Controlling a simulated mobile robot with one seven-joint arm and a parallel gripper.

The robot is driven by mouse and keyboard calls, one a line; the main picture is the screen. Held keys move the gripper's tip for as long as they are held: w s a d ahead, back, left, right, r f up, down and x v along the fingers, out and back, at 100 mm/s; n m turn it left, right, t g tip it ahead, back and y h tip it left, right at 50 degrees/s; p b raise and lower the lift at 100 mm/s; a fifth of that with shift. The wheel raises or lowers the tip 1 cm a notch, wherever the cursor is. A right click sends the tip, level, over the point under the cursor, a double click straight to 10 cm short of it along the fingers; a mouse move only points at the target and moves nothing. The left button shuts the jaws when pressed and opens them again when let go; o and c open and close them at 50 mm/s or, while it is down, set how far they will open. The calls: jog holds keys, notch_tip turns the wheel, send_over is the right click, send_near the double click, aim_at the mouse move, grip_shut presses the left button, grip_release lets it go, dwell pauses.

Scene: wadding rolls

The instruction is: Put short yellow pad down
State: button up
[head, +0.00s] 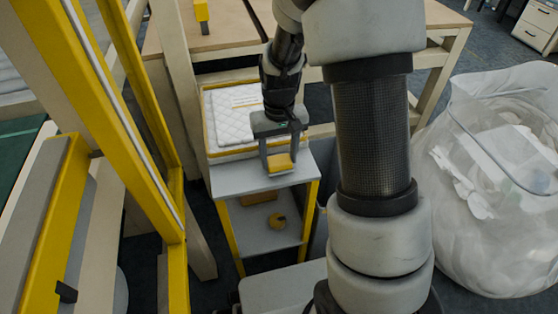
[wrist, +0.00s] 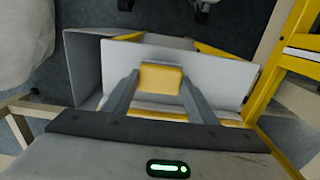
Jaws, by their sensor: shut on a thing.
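The short yellow pad (head: 280,163) is between the fingers of my gripper (head: 281,165) in the head view. In the wrist view the same yellow pad (wrist: 161,79) sits between the two grey fingertips of my gripper (wrist: 161,84), which is shut on it. The pad is over the grey top shelf (head: 232,181) of a small yellow-framed stand, near its front right part. The wrist view also shows this grey shelf (wrist: 215,72) under the pad. I cannot tell whether the pad touches the shelf.
White quilted wadding (head: 231,118) lies in a yellow-edged tray just behind the shelf. A clear bag of white scraps (head: 490,190) stands at right. Yellow frame posts (head: 95,110) rise at left.

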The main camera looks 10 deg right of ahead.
jog(key=shift+f, duration=0.55)
jog(key=shift+f, duration=0.2)
jog(key=o, duration=1.2)
jog(key=shift+c, duration=0.2)
